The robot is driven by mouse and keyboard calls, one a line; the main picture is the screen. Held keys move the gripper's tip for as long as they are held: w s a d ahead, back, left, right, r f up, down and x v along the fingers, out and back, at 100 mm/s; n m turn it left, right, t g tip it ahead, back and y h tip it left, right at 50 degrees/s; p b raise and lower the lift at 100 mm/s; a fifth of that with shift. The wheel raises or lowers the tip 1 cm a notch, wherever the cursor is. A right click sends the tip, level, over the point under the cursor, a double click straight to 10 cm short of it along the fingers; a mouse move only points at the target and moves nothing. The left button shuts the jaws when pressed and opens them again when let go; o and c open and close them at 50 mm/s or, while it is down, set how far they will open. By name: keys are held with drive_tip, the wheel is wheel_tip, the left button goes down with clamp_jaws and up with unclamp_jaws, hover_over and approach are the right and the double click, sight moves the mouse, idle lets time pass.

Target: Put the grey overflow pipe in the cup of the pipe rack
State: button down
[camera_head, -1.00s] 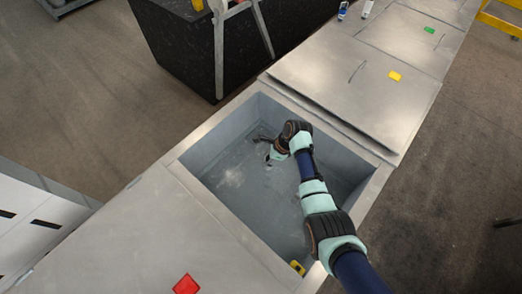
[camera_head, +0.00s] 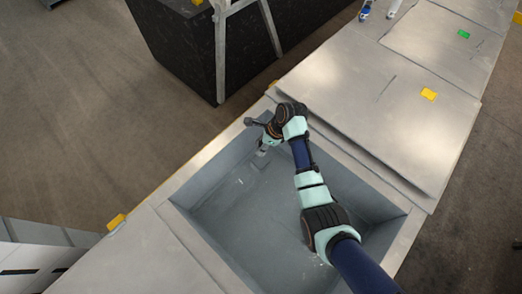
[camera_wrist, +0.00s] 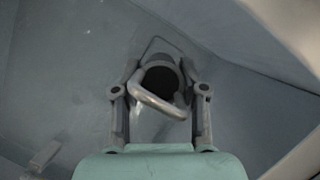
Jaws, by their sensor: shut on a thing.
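My gripper (camera_head: 264,138) is at the far left corner of the basin, low against its wall. In the wrist view, my gripper (camera_wrist: 160,105) has its two fingers on either side of the grey overflow pipe (camera_wrist: 158,104), shut on it. The pipe's shiny bent loop and a dark round opening face the camera. In the head view, a light grey piece (camera_head: 262,152) shows just below the gripper and seems to be the pipe. A thin rectangular outline shows behind the pipe in the wrist view. I cannot tell whether it belongs to the rack. The cup is not clearly visible.
The sunken grey basin (camera_head: 235,205) has raised walls around my arm, and its floor is largely clear. Flat metal covers (camera_head: 385,100) lie to the right. A black block (camera_head: 200,50) stands behind.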

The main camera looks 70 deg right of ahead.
wheel_tip(320, 180, down, 12)
drive_tip(key=b, duration=0.3)
drive_tip(key=shift+d+r+b, duration=0.1)
drive_tip(key=shift+b, duration=0.3)
drive_tip(key=c, duration=0.6)
unclamp_jaws()
drive_tip(key=shift+c, duration=0.2)
drive_tip(key=a+p+v, duration=0.1)
drive_tip(key=p+v, duration=0.4)
drive_tip(key=v, duration=0.7)
drive_tip(key=shift+d, duration=0.45)
